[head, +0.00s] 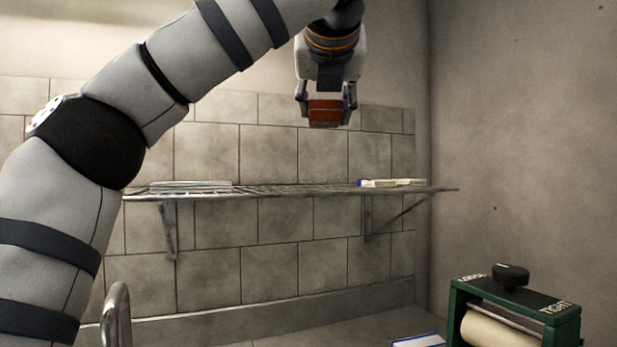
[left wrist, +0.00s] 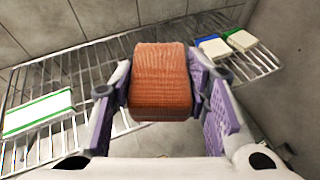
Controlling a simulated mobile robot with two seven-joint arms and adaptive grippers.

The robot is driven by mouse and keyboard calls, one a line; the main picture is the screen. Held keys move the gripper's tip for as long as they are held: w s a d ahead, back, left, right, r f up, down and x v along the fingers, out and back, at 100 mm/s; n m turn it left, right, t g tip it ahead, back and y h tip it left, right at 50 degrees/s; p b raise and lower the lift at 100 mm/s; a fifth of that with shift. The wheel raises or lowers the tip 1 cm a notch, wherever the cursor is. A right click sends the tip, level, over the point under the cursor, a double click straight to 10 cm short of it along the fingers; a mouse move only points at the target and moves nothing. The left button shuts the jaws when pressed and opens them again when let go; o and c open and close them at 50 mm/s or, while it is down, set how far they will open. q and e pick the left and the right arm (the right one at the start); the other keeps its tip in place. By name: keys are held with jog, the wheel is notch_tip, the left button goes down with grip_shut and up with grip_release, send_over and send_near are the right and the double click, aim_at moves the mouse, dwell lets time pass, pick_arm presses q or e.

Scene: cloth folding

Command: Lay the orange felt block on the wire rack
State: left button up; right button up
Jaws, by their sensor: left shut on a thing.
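The orange felt block (head: 326,111) is held between the fingers of my left gripper (head: 326,105), well above the wire rack (head: 290,190) in the head view. In the left wrist view the block (left wrist: 161,82) sits between the purple finger pads of the left gripper (left wrist: 163,95), which is shut on it. The rack (left wrist: 85,75) shows below and behind the block, with bare wires to the left of it. The block hides part of the rack. My right gripper is not in view.
On the rack, a white item with a green stripe (left wrist: 38,112) lies at the left. Two small pale blocks, one with a blue edge (left wrist: 213,47) and one with a green edge (left wrist: 241,40), lie at the right. A green roller device (head: 515,310) stands at the lower right.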

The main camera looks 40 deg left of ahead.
pick_arm(q)
jog(key=w+a+f, duration=0.1)
jog(key=a+f, duration=0.1)
jog(key=w+a+f, duration=0.4)
jog(key=f, duration=0.1)
jog(key=shift+a+f, duration=0.1)
jog(key=shift+a, duration=0.1)
notch_tip(320, 180, down, 3)
jog(key=shift+a+f, duration=0.15)
jog(key=shift+f, duration=0.05)
jog(key=o, duration=1.5)
jog(key=shift+s+r, duration=0.1)
jog(key=v, duration=1.2)
